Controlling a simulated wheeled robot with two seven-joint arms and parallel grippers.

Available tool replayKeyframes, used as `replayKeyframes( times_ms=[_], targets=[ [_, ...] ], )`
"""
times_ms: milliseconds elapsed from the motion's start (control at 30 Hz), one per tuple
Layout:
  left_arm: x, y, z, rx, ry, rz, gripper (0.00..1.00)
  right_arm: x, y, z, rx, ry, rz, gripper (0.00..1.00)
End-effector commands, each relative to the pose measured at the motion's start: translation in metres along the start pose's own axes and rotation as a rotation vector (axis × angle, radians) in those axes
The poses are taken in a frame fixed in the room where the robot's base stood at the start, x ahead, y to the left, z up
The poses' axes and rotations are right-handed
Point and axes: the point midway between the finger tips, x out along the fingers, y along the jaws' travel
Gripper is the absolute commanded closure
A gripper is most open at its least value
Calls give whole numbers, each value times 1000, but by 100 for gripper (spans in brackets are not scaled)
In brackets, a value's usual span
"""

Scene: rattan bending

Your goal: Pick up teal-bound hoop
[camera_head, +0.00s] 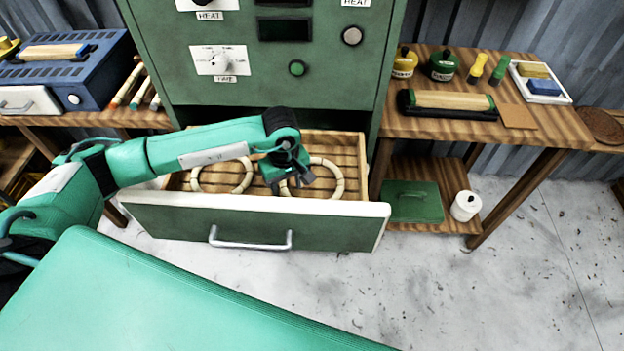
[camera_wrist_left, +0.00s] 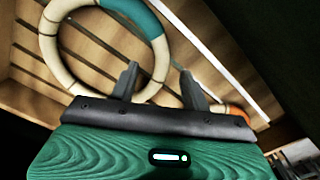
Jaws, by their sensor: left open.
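The teal-bound hoop is a pale rattan ring with a teal wrap, large at the upper left in the left wrist view (camera_wrist_left: 48,45). My left gripper (camera_wrist_left: 160,72) is open, and the hoop's right side appears between its two fingers, not gripped. In the head view the left gripper (camera_head: 287,182) hangs over the left rim of the right-hand hoop (camera_head: 340,181) in the open drawer (camera_head: 165,213). That hoop's teal wrap cannot be made out there, as the gripper covers part of it. My right gripper is not in view.
A second rattan hoop (camera_head: 195,178) lies in the drawer's left half. An orange-wrapped piece (camera_wrist_left: 237,113) shows beside the right finger. The green cabinet (camera_head: 340,75) rises behind the drawer. Side tables (camera_head: 545,125) flank it.

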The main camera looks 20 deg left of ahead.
Motion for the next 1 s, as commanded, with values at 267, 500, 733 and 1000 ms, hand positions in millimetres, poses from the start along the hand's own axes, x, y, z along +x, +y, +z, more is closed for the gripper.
replayKeyframes(
  times_ms=[267,500,733,1000],
  targets=[
    [28,-1,0,0,-1,0,53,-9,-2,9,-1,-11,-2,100],
    [28,-1,0,1,0,1,59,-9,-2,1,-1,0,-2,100],
    [28,-1,0,1,0,1,100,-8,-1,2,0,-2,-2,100],
    [27,-1,0,0,0,1,100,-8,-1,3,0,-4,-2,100]
  ],
)
